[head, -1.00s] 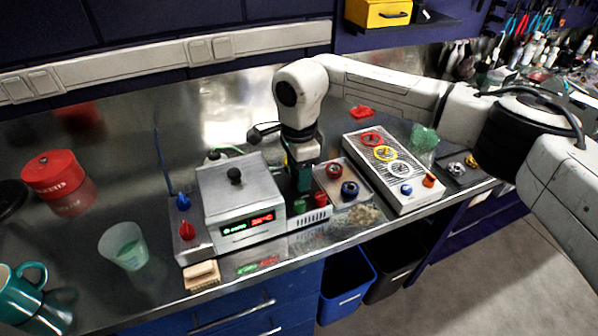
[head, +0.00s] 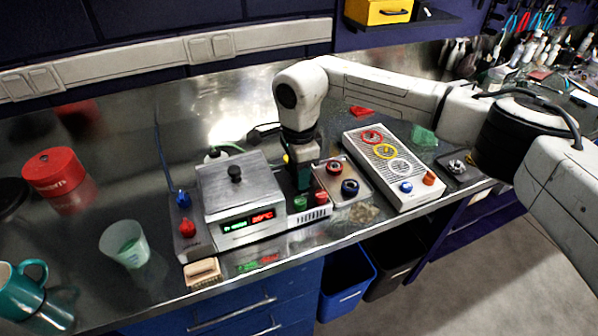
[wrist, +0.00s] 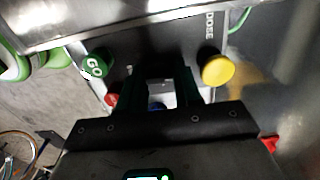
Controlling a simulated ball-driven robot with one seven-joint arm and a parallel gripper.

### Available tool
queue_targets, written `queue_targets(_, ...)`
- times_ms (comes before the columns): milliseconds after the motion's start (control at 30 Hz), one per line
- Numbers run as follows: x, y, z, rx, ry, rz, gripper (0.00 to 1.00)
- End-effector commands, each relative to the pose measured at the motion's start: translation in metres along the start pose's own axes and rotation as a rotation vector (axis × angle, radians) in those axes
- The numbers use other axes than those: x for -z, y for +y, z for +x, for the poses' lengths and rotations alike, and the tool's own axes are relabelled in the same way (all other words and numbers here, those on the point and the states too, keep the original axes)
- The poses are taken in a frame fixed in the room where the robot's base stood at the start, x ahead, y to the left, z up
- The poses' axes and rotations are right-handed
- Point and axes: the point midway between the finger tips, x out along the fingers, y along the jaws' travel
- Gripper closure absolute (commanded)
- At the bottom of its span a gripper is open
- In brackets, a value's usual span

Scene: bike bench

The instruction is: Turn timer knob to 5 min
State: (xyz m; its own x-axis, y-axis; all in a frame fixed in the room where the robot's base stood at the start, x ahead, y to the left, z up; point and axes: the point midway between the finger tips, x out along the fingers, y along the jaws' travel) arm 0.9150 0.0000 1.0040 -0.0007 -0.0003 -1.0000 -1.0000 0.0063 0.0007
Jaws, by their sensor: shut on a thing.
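My gripper (head: 303,178) points down over the small control panel beside the silver box. In the wrist view my gripper (wrist: 161,92) has its dark fingers closed around a knob on the panel, taken to be the timer knob. The fingers hide most of it; only a pale patch and a bit of blue show between them, so its pointer and scale cannot be read. On the panel (wrist: 185,40) a green GO button (wrist: 96,65) and a red button (wrist: 111,100) lie left of the fingers. A yellow DOSE knob (wrist: 218,70) lies right of them.
The silver box (head: 240,190) with a lit display stands close left of my gripper. A tray with red and dark blue knobs (head: 350,187) and a white panel with coloured rings (head: 398,168) stand right. A cup (head: 125,245) and mug (head: 22,290) are far left.

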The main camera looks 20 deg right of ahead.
Motion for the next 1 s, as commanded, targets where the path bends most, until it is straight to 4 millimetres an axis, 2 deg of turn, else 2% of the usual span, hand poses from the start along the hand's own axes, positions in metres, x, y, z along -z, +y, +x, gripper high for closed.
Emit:
queue_targets(367, 0.0001, -0.0007, -0.0016, 0.002, 0.001, 0.162, 0.97)
queue_targets(1000, -0.0002, -0.0010, -0.0024, 0.003, -0.002, 0.758, 0.97)
